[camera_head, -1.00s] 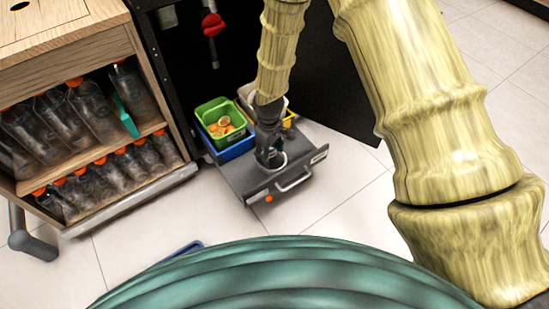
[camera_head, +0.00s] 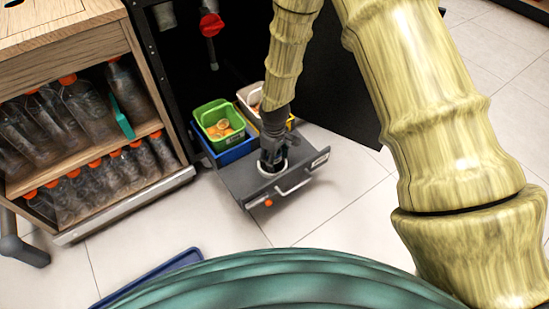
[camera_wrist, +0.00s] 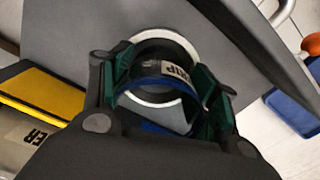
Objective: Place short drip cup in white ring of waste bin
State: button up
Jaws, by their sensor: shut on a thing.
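The short drip cup (camera_wrist: 178,72) is dark with a blue rim and a pale label reading DRIP in part. My gripper (camera_wrist: 163,90) is shut on it, with green-padded fingers at its left and right sides. The white ring (camera_wrist: 188,45) on the grey waste bin top (camera_wrist: 70,35) shows around and behind the cup. I cannot tell whether the cup sits in the ring or just above it. In the head view, my gripper (camera_head: 272,156) points down at the ring (camera_head: 284,167) on the grey bin (camera_head: 238,180) and hides the cup.
A green bin (camera_head: 207,112) in a blue one (camera_head: 232,154) and a white bin over a yellow one (camera_head: 290,121) stand behind. A bottle shelf (camera_head: 140,140) is at left. A blue tray (camera_head: 150,277) lies on the floor. An orange ball (camera_head: 268,203) is near the handle.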

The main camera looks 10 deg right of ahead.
jog(key=shift+f, duration=0.1)
jog(key=o, duration=1.1)
notch_tip(320, 180, up, 12)
jog(key=p, duration=0.6)
jog(key=shift+p, duration=0.3)
